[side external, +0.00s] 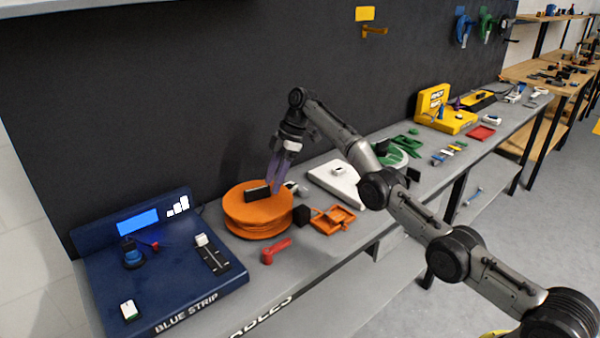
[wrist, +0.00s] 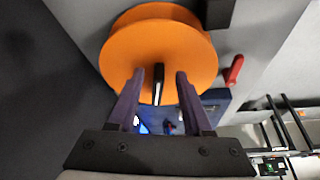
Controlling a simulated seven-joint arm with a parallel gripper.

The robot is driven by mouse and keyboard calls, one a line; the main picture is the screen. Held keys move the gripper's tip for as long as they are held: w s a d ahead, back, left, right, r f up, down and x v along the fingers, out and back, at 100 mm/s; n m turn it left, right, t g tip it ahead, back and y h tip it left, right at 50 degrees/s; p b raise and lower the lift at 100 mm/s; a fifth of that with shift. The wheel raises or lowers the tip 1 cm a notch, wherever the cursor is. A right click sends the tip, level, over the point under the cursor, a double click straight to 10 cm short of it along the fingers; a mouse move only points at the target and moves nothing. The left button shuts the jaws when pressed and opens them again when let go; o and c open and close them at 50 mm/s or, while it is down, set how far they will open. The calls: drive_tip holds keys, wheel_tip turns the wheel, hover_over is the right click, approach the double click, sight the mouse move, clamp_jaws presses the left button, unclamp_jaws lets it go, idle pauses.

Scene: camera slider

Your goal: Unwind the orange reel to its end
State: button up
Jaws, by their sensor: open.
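The orange reel (side external: 258,222) lies flat on the grey bench, with a black block-like handle (side external: 257,192) standing on its top. My gripper (side external: 277,188) points down over the right part of the reel, close to the handle. In the wrist view the reel (wrist: 158,45) fills the upper middle. The handle (wrist: 158,84) shows there between the two purple fingers of my open gripper (wrist: 159,73), with a gap on each side. I cannot tell how high the fingertips are above the reel. Any cable wound inside the reel is not clearly visible.
The blue strip panel (side external: 170,265) stands left of the reel. A red handle (side external: 275,250) lies in front, and an orange tray (side external: 333,220) and white board (side external: 337,183) sit to the right. The dark wall (side external: 200,90) rises behind.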

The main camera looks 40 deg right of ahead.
drive_tip(key=s+d, duration=0.2)
drive_tip(key=d, duration=0.6)
drive_tip(key=shift+o, duration=0.3)
